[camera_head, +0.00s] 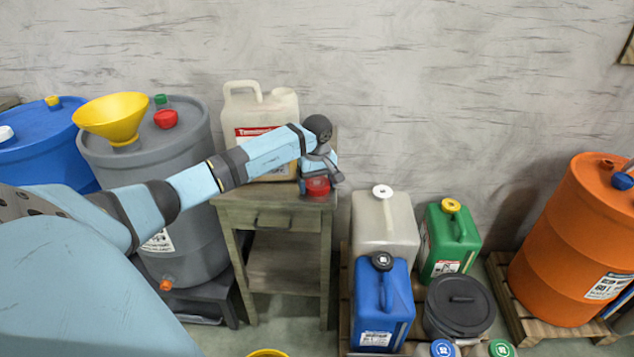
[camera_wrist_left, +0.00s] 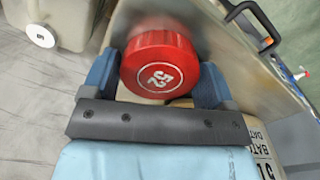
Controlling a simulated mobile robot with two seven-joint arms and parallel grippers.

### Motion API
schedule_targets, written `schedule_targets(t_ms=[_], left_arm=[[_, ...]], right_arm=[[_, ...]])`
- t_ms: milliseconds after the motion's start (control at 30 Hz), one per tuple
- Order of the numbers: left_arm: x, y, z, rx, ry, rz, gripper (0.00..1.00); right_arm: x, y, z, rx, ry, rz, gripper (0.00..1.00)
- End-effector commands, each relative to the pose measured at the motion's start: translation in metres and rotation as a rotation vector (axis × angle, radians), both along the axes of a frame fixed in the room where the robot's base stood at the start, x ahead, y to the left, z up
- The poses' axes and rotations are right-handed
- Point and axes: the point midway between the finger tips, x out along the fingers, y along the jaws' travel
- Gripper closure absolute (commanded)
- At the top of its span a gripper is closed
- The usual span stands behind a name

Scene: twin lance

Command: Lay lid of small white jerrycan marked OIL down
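A red lid (camera_head: 317,186) is at the front right corner of the small wooden table. In the left wrist view the lid (camera_wrist_left: 160,68) shows the number 52 on top. My left gripper (camera_wrist_left: 160,80) has a blue finger on each side of it, apparently shut on it. In the head view my left gripper (camera_head: 317,178) is low over the table corner; I cannot tell whether the lid touches the table top. A whitish jerrycan (camera_head: 262,108) with a red label stands on the table behind my left arm, partly hidden. No OIL mark is readable. My right gripper is not in view.
The wooden table (camera_head: 270,218) is narrow, with its right edge close to the lid. A pale jerrycan with a white cap (camera_head: 384,225), a blue jerrycan (camera_head: 382,300) and a green one (camera_head: 448,245) stand to the right. A grey drum (camera_head: 165,190) stands left.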

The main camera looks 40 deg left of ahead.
Motion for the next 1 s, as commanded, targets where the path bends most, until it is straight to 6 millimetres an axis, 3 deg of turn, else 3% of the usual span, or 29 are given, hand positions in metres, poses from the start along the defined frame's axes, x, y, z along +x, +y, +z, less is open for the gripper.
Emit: schedule_targets(t_ms=[67,433,800,1000], left_arm=[[0.0,0.0,0.0,0.0,0.0,0.0,0.03],[0.0,0.0,0.008,0.001,0.0,0.0,0.03],[0.001,0.001,0.082,0.002,-0.002,0.0,0.03],[0.001,0.0,0.113,0.0,-0.001,-0.001,0.03]], right_arm=[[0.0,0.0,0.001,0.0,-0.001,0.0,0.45],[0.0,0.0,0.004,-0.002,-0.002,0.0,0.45],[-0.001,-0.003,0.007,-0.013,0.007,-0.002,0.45],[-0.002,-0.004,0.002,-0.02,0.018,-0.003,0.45]])
